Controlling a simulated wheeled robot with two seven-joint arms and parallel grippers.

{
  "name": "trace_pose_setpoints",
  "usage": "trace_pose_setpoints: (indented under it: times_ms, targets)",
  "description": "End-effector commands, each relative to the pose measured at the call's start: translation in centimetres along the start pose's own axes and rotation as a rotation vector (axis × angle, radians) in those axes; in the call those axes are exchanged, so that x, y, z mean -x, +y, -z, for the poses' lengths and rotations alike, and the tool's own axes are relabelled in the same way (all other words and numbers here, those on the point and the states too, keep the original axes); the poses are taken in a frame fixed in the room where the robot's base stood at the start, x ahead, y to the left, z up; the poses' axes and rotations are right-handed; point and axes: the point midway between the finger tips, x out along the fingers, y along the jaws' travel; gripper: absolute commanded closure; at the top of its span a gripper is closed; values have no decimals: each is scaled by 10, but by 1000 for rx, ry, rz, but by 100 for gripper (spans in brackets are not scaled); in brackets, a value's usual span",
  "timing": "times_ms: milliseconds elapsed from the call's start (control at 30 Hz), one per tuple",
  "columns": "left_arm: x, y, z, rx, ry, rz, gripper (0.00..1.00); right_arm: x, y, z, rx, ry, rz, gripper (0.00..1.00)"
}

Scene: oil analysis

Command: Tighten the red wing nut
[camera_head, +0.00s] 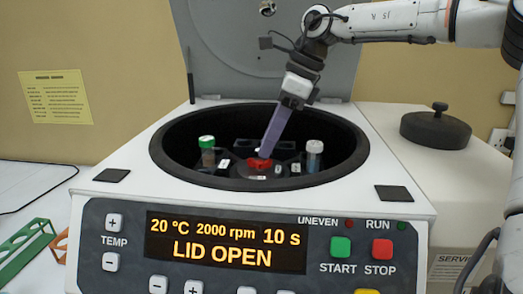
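The red wing nut (259,164) sits at the centre of the rotor inside the open centrifuge (130,210). My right gripper (265,154) comes down from the upper right, tilted. Its long purple fingers end right at the wing nut, overlapping its top edge in the picture. The fingers are seen edge-on, so I cannot tell whether they are shut on the nut or only beside it. A green-capped tube (207,150) stands left of the nut and a white-capped tube (314,155) right of it. My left gripper is not in view.
The raised lid (230,50) stands behind the bowl. The bowl's black rim (160,155) surrounds the rotor. The front panel (120,260) reads LID OPEN. A black round knobbed lid (435,129) lies at right. A green rack (25,250) is at far left.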

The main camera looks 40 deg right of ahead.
Motion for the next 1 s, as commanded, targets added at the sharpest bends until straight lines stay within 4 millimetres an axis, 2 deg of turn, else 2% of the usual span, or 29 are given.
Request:
trace_pose_setpoints:
  times_ms: [33, 200, 567, 767, 1000]
  targets:
    - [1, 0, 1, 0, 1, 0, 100, -9, 1, 1, 0, 3, -3, 70]
    - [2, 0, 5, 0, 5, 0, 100, -28, 0, 0, 0, 1, -1, 70]
    - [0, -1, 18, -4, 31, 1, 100, -35, 0, 0, 1, -1, 0, 70]
    - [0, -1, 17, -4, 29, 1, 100, -34, 0, 0, 1, -1, 0, 100]
    - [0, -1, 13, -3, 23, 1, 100, -34, 0, 0, -5, -1, 4, 100]
